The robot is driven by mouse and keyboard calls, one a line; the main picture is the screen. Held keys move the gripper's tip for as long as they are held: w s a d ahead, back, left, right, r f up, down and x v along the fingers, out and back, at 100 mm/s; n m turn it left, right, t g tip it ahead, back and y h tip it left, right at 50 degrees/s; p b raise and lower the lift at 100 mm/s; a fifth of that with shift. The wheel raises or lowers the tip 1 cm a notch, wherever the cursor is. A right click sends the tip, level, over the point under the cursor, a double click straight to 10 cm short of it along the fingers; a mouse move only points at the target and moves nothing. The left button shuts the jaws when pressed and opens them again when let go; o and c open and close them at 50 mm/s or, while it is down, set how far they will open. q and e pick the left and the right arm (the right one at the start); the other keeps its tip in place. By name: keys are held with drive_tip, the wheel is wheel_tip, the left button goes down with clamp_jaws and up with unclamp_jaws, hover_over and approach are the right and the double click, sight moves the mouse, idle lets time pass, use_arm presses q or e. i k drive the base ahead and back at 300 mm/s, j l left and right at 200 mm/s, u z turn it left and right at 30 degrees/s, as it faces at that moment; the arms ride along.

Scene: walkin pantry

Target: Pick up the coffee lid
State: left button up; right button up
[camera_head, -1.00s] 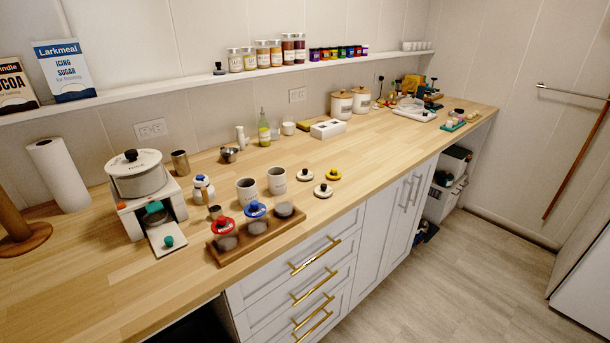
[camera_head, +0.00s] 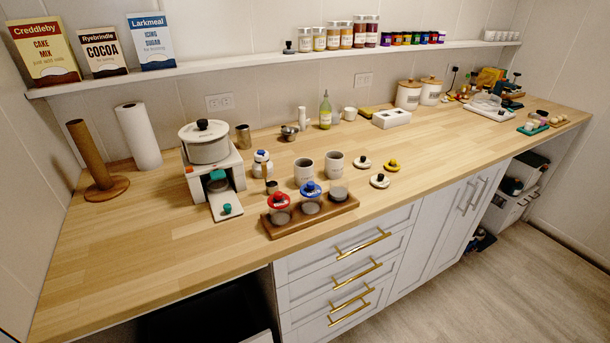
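Three small round lids with knobs lie flat on the wooden counter, right of the middle. One white lid with a dark knob (camera_head: 363,163) lies at the back, a yellow lid (camera_head: 392,166) to its right, and another white lid with a dark knob (camera_head: 380,181) nearer the front edge. I cannot tell which is the coffee lid, as no writing on them is legible. Two open grey-white canisters (camera_head: 304,172) (camera_head: 334,166) stand upright just left of the lids. Neither of my grippers is in view.
A wooden tray (camera_head: 275,231) holding jars with red and blue tops stands in front of the canisters. A white machine with a pot (camera_head: 205,146) stands left. A white box (camera_head: 391,119) sits behind the lids. The counter (camera_head: 130,250) is clear at front left.

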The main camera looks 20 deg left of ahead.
sight(362, 162)
drive_tip(key=i+l+u, duration=0.5)
drive_tip(key=i+l, duration=0.15)
drive_tip(key=l, duration=0.25)
drive_tip(key=i+l+u, duration=0.15)
drive_tip(key=l, duration=0.2)
drive_tip(key=i+l+u, duration=0.2)
drive_tip(key=l, duration=0.15)
drive_tip(key=i+l+u, duration=0.15)
drive_tip(key=l, duration=0.25)
drive_tip(key=i+l+u, duration=0.15)
drive_tip(key=l, duration=0.25)
drive_tip(key=k+j, duration=0.05)
